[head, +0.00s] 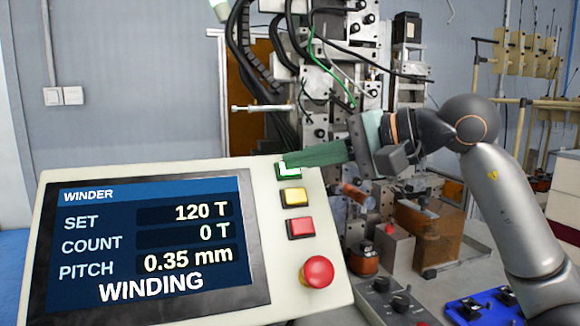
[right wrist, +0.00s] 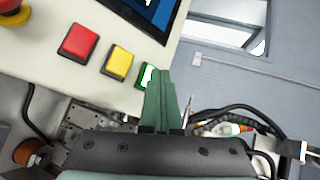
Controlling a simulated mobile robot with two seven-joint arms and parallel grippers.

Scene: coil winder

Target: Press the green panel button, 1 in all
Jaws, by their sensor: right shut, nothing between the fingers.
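The winder panel (head: 150,172) is a pale box with a dark screen reading SET 120 T, COUNT 0 T, PITCH 0.35 mm and WINDING. The green button (head: 289,172) is at the top of its button column, with a bright white-green patch on it. It also shows in the right wrist view (right wrist: 147,77), partly hidden by my fingers. My right gripper (head: 284,160) is shut and empty, with its green fingertips at the green button, overlapping its upper edge. I cannot tell whether they touch it. It also shows in the right wrist view (right wrist: 160,76). My left gripper is not in view.
Below the green button are a yellow button (head: 295,197), a red square button (head: 300,228) and a round red knob (head: 317,271). The winding machine (head: 345,60) with hanging cables stands behind the panel. A blue tray (head: 470,312) lies at the lower right.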

